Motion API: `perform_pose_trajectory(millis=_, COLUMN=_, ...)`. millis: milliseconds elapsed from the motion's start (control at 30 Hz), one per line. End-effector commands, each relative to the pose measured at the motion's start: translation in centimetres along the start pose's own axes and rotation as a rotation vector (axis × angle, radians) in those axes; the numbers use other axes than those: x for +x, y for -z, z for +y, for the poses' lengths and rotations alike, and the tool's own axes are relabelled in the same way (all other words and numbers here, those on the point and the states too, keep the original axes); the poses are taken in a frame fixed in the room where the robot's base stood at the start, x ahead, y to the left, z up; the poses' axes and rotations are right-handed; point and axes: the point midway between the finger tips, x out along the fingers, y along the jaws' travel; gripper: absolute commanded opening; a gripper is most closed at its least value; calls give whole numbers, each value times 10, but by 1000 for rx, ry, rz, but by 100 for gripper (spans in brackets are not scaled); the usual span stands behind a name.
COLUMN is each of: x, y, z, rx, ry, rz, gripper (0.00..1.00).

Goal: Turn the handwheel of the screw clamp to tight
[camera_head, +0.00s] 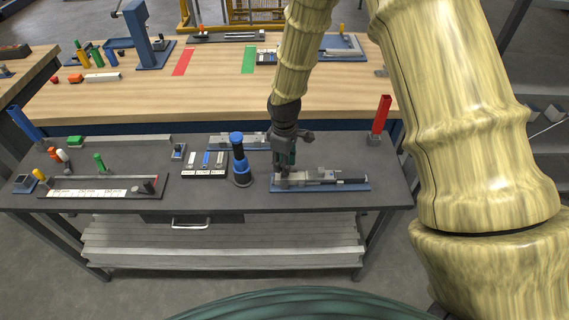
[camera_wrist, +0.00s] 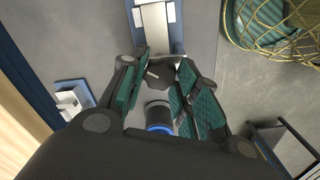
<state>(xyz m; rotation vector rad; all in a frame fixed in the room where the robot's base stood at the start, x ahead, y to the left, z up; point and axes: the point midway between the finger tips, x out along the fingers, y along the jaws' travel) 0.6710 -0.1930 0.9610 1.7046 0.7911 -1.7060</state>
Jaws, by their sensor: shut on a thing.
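The screw clamp (camera_head: 325,181) lies on a blue base plate (camera_head: 345,188) at the right part of the dark bench. It has a pale grey body with a dark part toward its right. My gripper (camera_head: 287,165) reaches down onto the clamp's left end and hides the handwheel there in the head view. In the wrist view, a dark, many-sided handwheel (camera_wrist: 161,75) sits between the green finger pads of my gripper (camera_wrist: 158,88), which is shut on it. The clamp's pale body (camera_wrist: 158,18) runs away above it. The wheel's marks cannot be read.
A blue and black cylinder (camera_head: 241,165) stands close left of my gripper. A grey fixture on a blue plate (camera_head: 236,141) lies behind. A red post (camera_head: 381,118) stands at the back right. A long slotted fixture (camera_head: 100,187) lies at the left.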

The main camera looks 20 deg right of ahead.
Motion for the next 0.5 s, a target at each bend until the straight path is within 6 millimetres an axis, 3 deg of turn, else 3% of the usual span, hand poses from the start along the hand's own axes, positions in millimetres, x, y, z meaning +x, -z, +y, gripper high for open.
perform_pose_trajectory(millis=500, x=0, y=0, z=2, rx=488, ry=-3, rz=2, gripper=7)
